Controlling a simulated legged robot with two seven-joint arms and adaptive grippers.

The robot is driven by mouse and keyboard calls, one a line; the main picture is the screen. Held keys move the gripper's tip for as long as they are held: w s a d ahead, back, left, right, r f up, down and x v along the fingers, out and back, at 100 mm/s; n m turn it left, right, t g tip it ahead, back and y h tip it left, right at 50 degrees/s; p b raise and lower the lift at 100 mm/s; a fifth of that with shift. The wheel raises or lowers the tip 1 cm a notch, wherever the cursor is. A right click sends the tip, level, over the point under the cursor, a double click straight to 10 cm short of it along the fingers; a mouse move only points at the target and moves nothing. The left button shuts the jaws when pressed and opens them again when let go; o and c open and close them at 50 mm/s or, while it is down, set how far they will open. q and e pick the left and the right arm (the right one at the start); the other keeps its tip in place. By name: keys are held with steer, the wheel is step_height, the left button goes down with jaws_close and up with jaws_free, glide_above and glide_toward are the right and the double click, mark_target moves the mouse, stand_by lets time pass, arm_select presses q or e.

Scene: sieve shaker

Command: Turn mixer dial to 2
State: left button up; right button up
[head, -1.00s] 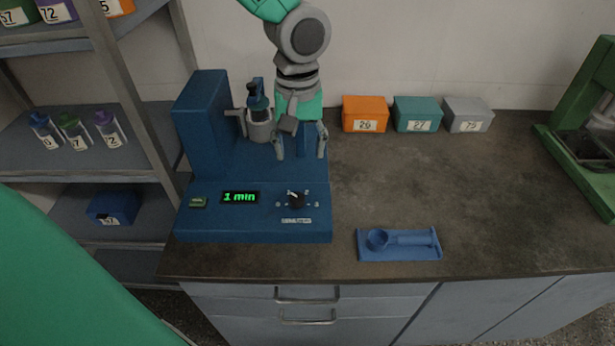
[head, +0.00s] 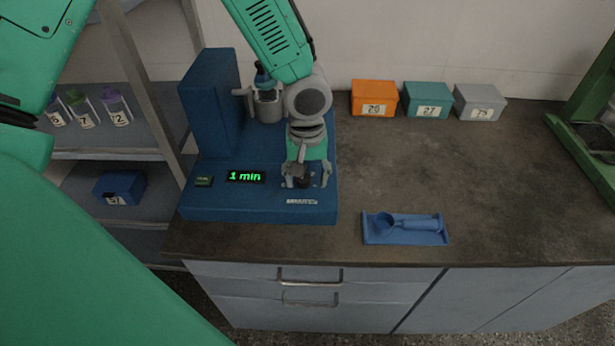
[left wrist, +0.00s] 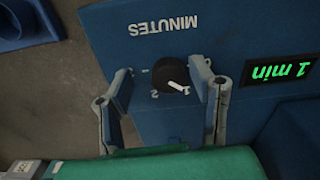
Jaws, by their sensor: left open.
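The blue mixer (head: 255,205) stands on the counter at the left, its display (head: 246,176) reading "1 min" in green. Its black dial (head: 303,182) sits on the front panel, right of the display, and is partly hidden by my gripper in the head view. In the left wrist view the dial (left wrist: 168,75) shows a white pointer, above which is the upside-down word MINUTES. My left gripper (head: 306,181) is open, pointing down at the dial. In the left wrist view its fingers (left wrist: 164,90) stand on either side of the dial, apart from it. My right gripper is not seen.
A clamped bottle (head: 266,95) stands at the mixer's back. A blue tray (head: 405,239) with a scoop lies to its right. Orange (head: 374,98), teal (head: 428,100) and grey (head: 480,102) boxes line the wall. The counter's middle is clear.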

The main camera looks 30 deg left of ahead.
arm_select(q)
steer(key=shift+a+f, duration=0.25)
steer(key=shift+a, duration=0.55)
steer(key=c, duration=1.1)
steer(key=shift+w+d, duration=0.1)
steer(key=shift+d, duration=0.35)
steer(key=shift+c, duration=0.2)
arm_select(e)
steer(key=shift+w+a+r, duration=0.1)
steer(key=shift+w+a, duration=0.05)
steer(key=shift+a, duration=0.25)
arm_select(q)
steer(key=shift+a, duration=0.1)
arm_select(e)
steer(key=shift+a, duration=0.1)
